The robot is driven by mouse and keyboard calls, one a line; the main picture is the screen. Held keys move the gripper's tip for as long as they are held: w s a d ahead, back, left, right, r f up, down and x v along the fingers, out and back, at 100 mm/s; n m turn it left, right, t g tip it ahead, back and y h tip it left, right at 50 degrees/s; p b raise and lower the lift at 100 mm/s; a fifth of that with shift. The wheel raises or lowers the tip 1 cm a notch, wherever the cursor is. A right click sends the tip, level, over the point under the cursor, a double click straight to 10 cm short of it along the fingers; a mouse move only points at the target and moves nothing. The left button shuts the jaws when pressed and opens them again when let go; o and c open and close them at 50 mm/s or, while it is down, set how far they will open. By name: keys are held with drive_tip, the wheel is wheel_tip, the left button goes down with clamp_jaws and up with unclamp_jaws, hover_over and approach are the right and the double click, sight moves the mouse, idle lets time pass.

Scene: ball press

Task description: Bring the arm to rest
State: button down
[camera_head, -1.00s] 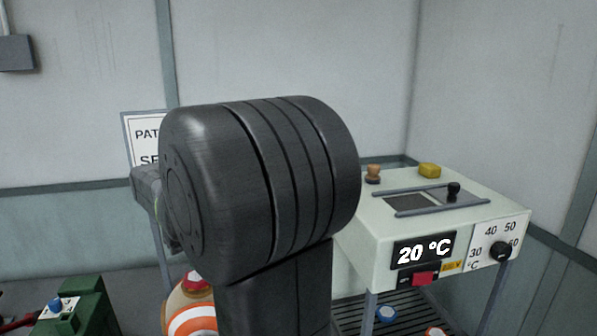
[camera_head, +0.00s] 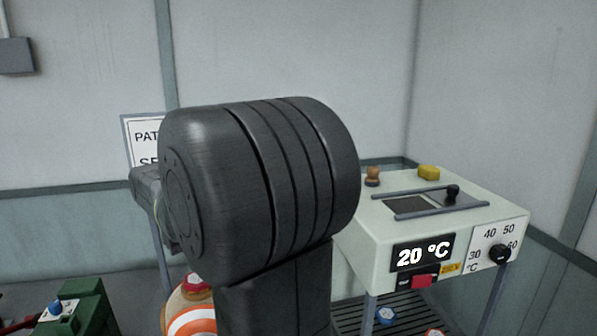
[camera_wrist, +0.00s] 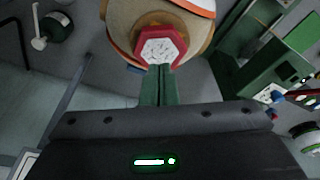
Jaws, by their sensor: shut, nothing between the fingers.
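My arm's dark rounded joint fills the middle of the head view and hides what lies behind it. My gripper (camera_wrist: 156,72) does not show in the head view. In the wrist view its two narrow greenish fingers are together, with nothing between them. Past the fingertips is a round orange-and-white striped object (camera_wrist: 115,18) with a red-rimmed, pale-faced cap (camera_wrist: 161,47). I cannot tell from this view whether the fingertips touch the cap. In the head view the striped object (camera_head: 192,322) shows partly, low beside my arm.
A pale machine (camera_head: 370,235) stands at right, its display reading 20 °C, with a dial (camera_head: 500,253), a red switch (camera_head: 424,281) and a sliding hatch on top. A slatted shelf with small items is below it. A green unit (camera_head: 85,310) stands at lower left. Walls close the back.

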wheel_tip(320, 180, up, 8)
drive_tip(key=f+p, duration=0.1)
drive_tip(key=p, duration=0.5)
wheel_tip(320, 180, down, 10)
drive_tip(key=b, duration=0.9)
drive_tip(key=shift+r, duration=0.25)
wheel_tip(320, 180, up, 3)
drive_tip(key=shift+w+r+p, duration=0.1)
drive_tip(key=shift+p, duration=1.15)
drive_tip(key=w, duration=0.2)
drive_tip(key=w+a+f, duration=0.1)
drive_tip(key=shift+d+r, duration=0.1)
drive_tip(key=shift+d, duration=0.1)
